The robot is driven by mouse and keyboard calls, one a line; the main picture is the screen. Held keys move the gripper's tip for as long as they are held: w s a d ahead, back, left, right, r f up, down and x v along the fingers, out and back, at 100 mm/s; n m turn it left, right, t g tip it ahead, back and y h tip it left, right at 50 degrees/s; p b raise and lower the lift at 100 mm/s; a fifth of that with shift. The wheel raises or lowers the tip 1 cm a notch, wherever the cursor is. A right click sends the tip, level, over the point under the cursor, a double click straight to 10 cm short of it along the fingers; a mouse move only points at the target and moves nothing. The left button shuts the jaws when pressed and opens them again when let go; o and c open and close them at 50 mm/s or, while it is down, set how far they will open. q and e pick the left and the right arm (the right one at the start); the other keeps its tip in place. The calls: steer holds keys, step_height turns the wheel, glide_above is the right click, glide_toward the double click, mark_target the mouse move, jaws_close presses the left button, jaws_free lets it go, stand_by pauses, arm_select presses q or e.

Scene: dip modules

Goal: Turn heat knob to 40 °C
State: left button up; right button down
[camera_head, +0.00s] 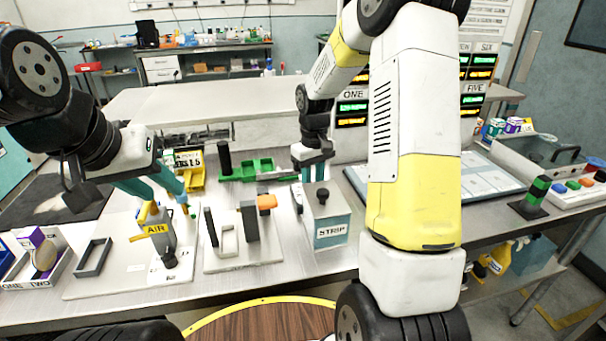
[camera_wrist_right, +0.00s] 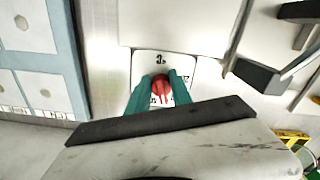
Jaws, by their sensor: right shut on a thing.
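The heat knob is a red knob (camera_wrist_right: 160,86) on a white dial plate (camera_wrist_right: 150,62) with dark markings in the right wrist view. The markings are too small to read surely, so I cannot tell the set value. My right gripper (camera_wrist_right: 157,92) is shut on the knob, with a teal finger on each side. In the head view my right gripper (camera_head: 312,174) points down behind the grey STRIP box (camera_head: 328,210), and the knob is hidden there. My left gripper (camera_head: 166,200) has its teal fingers apart, above the AIR station (camera_head: 155,228).
A green tray (camera_head: 247,168) and a yellow bin (camera_head: 190,172) stand towards the back of the bench. A panel with upright dark and orange blocks (camera_head: 245,255) lies left of the STRIP box. A lidded clear tank (camera_head: 535,155) is at the right.

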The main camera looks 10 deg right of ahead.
steer(key=m, duration=0.6)
steer(key=shift+w+a+r+m, duration=0.1)
steer(key=shift+a+m, duration=0.2)
stand_by(0.5)
steer(key=c, duration=1.1)
jaws_free()
steer(key=shift+c, duration=0.2)
steer(key=shift+r, duration=3.85)
